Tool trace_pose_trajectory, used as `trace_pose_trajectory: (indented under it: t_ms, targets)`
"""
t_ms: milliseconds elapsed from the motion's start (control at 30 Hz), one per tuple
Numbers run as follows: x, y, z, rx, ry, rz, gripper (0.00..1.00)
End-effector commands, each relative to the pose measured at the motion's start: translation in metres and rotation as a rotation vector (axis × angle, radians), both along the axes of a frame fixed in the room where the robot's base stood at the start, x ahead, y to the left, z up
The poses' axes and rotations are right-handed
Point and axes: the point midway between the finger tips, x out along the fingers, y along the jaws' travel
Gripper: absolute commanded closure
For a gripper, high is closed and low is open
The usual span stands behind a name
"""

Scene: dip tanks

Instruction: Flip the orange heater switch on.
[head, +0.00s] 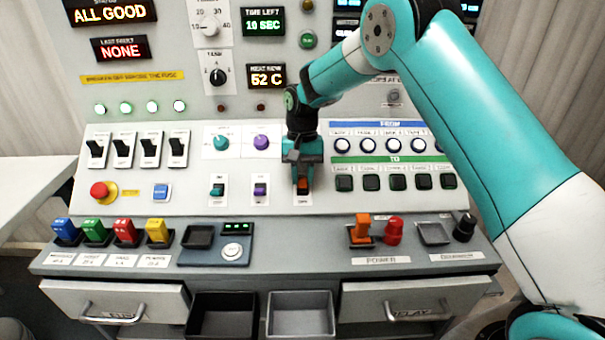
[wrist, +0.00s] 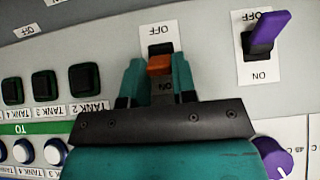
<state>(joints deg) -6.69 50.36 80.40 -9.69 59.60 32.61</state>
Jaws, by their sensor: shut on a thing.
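The orange heater switch (head: 303,187) is on the sloped panel, below the blue and green TO strips' left end. It also shows in the wrist view (wrist: 159,66), on a white plate with OFF at the top of that picture and ON at the bottom. My gripper (head: 303,180) is at the switch, pointing down at the panel. In the wrist view its teal fingers (wrist: 157,78) stand on either side of the orange lever, shut on it. The fingers hide part of the plate, and I cannot tell for sure which way the lever leans.
A purple switch (head: 260,189) and a teal switch (head: 217,190) sit left of the gripper. Dark tank buttons (head: 371,182) lie close on the right. A purple knob (head: 262,142) is up and left. An orange power switch (head: 361,229) stands on the lower ledge.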

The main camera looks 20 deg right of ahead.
Motion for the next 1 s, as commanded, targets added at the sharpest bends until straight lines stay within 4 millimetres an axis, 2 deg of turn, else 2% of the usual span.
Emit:
trace_pose_trajectory:
  t_ms: [33, 100, 133, 400, 533, 667, 1000]
  targets:
    - [0.0, 0.0, -0.001, -0.001, 0.002, -0.001, 0.7]
    - [0.0, 0.0, -0.001, -0.001, 0.001, -0.001, 0.54]
    - [0.0, 0.0, 0.0, -0.001, 0.001, -0.001, 0.49]
    - [0.0, 0.0, 0.001, 0.0, 0.0, 0.0, 0.49]
    - [0.003, -0.001, 0.01, 0.001, -0.004, 0.0, 0.49]
    - [0.007, -0.002, 0.033, 0.001, -0.005, 0.001, 0.49]
    - [0.024, -0.009, 0.121, -0.001, -0.004, -0.001, 0.49]
